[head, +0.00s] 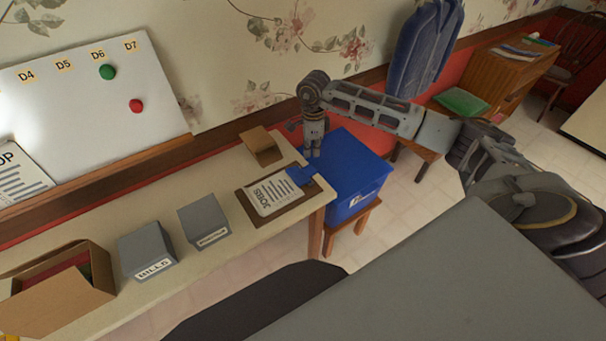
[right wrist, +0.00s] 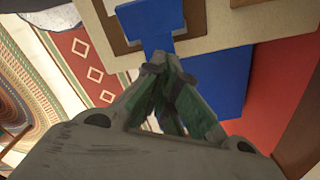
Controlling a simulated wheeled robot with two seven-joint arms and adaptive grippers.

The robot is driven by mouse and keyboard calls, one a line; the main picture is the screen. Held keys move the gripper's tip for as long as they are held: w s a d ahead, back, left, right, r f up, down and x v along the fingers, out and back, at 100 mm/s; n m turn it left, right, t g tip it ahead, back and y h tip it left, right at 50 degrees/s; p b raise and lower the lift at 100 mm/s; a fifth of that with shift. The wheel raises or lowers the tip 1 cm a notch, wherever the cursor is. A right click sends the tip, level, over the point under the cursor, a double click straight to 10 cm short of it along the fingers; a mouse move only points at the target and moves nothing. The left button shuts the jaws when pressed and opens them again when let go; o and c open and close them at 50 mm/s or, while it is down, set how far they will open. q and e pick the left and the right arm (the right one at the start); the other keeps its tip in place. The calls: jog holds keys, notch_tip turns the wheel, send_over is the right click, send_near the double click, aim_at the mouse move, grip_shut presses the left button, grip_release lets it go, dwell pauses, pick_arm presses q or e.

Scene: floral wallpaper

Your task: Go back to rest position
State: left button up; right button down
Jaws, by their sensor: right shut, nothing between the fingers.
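My right gripper (head: 312,153) points down in the head view, over the gap between the table's right end and the blue box (head: 365,170). Its fingers (right wrist: 167,65) are closed with nothing between them in the right wrist view. A blue clip (head: 302,175) on the clipboard (head: 243,198) is close beside the fingertips; I cannot tell whether they touch it. The clipboard holds a sheet marked JOBS (head: 272,194). My left gripper is not in view.
The table (head: 215,265) also bears a BILLS box (head: 147,250), another grey box (head: 203,220), a brown holder (head: 262,147) and an open carton (head: 60,300). A whiteboard (head: 80,110) stands behind. The blue box rests on a wooden stool (head: 350,225). Tiled floor shows to the right.

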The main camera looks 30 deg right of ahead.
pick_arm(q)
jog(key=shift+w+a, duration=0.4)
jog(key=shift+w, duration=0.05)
